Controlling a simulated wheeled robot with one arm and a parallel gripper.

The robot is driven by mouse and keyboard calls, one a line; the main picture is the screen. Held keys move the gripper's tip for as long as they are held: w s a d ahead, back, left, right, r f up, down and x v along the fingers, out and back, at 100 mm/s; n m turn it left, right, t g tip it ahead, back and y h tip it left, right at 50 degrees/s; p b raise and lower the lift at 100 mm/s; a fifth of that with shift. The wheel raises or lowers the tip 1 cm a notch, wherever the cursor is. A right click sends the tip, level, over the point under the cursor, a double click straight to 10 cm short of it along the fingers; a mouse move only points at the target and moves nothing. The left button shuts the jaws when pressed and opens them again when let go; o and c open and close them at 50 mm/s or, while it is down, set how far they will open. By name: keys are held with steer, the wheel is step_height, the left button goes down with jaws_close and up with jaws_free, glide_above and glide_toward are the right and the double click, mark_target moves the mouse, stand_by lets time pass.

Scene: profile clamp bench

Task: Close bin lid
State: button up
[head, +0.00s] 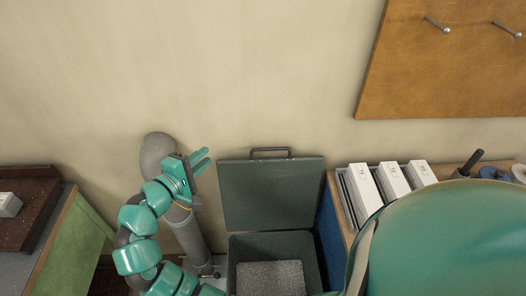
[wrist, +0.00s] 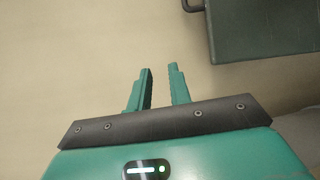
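The bin (head: 232,262) is dark green and stands between two benches in the head view, with grey speckled contents inside. Its lid (head: 270,195) stands open and upright against the wall, with a dark handle (head: 270,150) on its top edge. Part of the lid also shows at the upper right of the wrist view (wrist: 262,30), with the handle at its corner. My gripper (head: 206,158) is left of the lid, apart from it. In the wrist view my gripper (wrist: 161,68) has its two teal fingers apart with nothing between them.
A grey pipe-like post (head: 188,232) stands behind my arm, left of the bin. A bench with white boxes (head: 363,186) is right of the bin. A green-sided bench (head: 70,235) is at the left. A wooden board (head: 440,70) hangs on the wall.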

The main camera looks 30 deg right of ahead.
mark_target(267, 150)
steer(key=s+d+f+m+g, duration=0.1)
steer(key=s+d+f+g, duration=0.2)
steer(key=s+g, duration=0.15)
steer(key=shift+t, duration=0.35)
steer(key=p+x, duration=0.1)
steer(key=x, duration=0.4)
steer(key=p+x, duration=0.1)
steer(key=x, duration=0.5)
steer(key=p+x, duration=0.2)
steer(key=x, duration=0.4)
steer(key=shift+d+r, duration=0.2)
steer(key=shift+r, duration=0.05)
jaws_close()
